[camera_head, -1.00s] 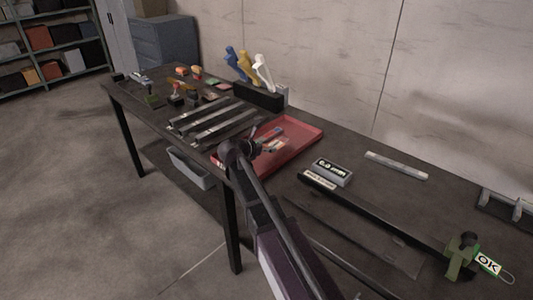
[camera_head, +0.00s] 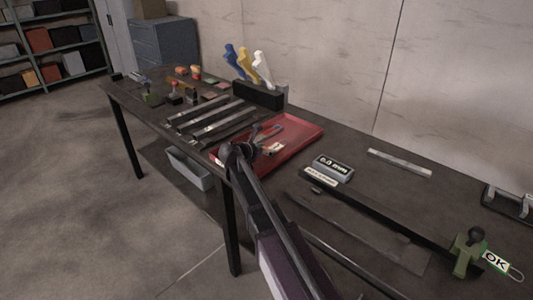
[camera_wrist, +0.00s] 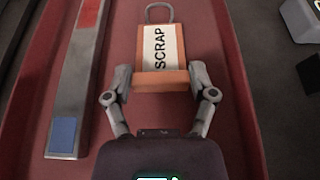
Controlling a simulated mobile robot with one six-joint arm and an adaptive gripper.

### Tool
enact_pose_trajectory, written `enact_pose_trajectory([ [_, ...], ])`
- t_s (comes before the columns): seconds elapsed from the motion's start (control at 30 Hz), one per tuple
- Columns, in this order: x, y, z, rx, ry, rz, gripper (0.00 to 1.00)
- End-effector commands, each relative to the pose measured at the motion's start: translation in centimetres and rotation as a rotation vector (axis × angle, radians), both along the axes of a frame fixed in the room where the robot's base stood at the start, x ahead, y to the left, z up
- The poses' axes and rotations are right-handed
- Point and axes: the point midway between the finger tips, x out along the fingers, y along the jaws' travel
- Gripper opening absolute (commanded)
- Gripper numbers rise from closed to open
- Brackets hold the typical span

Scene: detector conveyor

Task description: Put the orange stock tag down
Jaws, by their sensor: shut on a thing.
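The orange stock tag (camera_wrist: 161,80) has a white label reading SCRAP and a grey wire loop at its far end. In the wrist view my gripper (camera_wrist: 160,84) is shut on the near end of the tag, one finger at each side. The tag is over the red tray (camera_wrist: 215,40); I cannot tell whether it touches the tray floor. In the head view my gripper (camera_head: 262,143) is over the red tray (camera_head: 305,130), and my arm hides part of the tray and most of the tag.
A metal bar (camera_wrist: 75,75) with a blue end patch lies left of the tag in the tray. Metal rails (camera_head: 210,120) lie left of the tray. A grey block (camera_head: 333,168) stands to its right. A black holder with coloured-handled tools (camera_head: 258,94) stands behind.

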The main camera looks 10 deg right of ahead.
Motion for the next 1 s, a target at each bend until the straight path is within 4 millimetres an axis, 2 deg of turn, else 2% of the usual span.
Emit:
enact_pose_trajectory([
  [0.47,0.0,0.03,-0.43,0.0,0.0,0.0,0.4],
  [0.5,0.0,0.03,-0.29,0.0,0.0,0.0,0.85],
  [0.57,0.0,0.03,-0.27,0.0,0.0,0.0,1.0],
  [1.0,0.0,0.03,-0.24,0.0,0.0,0.0,1.0],
])
